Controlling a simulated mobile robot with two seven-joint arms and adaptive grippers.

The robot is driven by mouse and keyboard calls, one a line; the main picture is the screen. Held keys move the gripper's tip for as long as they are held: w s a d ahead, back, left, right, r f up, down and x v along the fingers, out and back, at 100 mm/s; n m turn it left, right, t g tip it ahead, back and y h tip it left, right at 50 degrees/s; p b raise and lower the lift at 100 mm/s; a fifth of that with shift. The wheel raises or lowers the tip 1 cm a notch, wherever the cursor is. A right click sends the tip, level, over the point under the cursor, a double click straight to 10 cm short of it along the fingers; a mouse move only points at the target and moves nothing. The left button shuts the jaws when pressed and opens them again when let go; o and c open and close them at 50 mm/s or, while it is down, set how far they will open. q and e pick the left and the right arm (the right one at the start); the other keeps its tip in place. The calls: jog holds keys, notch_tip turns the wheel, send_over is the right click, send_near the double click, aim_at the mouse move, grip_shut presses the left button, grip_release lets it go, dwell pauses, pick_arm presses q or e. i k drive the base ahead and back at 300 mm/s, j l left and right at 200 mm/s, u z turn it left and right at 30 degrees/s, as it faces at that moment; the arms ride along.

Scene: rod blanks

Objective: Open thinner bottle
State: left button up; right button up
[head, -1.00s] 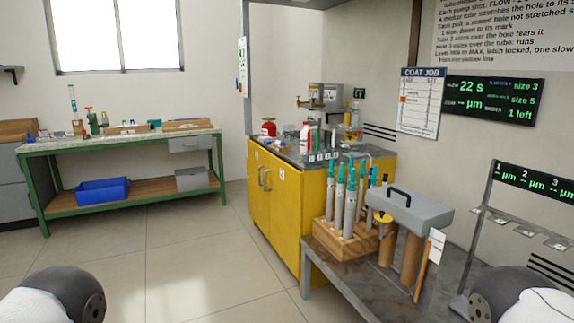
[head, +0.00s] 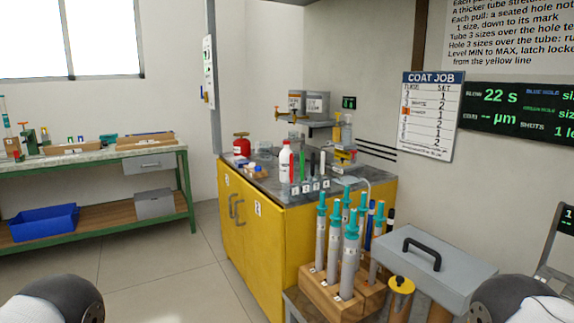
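A white bottle with a red cap (head: 286,162) stands upright on the dark top of the yellow cabinet (head: 262,235). Its cap appears to be on, and its label is too small to read. A red can (head: 242,145) stands behind it to the left, so I cannot tell by label which one holds thinner. Only rounded parts of my two arms show in the lower corners. Neither of my grippers is in view, and nothing of mine touches the bottle.
A wooden block (head: 338,295) with several teal-topped tubes and a grey lidded box (head: 434,262) stand in front right of the cabinet. Several coloured markers (head: 302,167) stand beside the bottle. A green bench (head: 100,218) is at left. Floor (head: 150,265) left of the cabinet is clear.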

aim_at(285, 155)
jog(key=i+j+z, duration=0.3)
jog(key=i+j, duration=0.15)
jog(key=i+j+z, duration=0.35)
jog(key=j, duration=0.25)
jog(key=i, duration=0.05)
